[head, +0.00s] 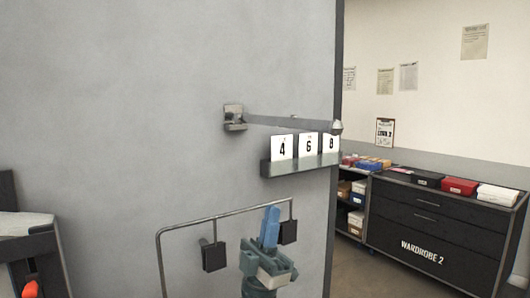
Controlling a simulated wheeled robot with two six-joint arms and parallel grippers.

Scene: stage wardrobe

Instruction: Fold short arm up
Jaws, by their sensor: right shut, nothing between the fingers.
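A short grey arm (290,122) runs roughly level along the grey wall from a wall bracket (235,118) on the left to a light knob-like end (337,127) at the wall's right edge. Below it a thin metal rail frame (185,225) stands out, with a dark block (215,256) on the left and another dark block (288,232) on the right. My right gripper (270,226) points upward with its blue fingers shut and empty. It is below the short arm, in front of the rail frame near the right block; I cannot tell whether it touches either. My left gripper is out of view.
A small ledge (298,167) with number cards 4, 6 and 8 juts from the wall just under the short arm, above my gripper. A dark drawer cabinet (430,225) with boxes stands at the right. A dark piece of furniture (35,245) is at the lower left.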

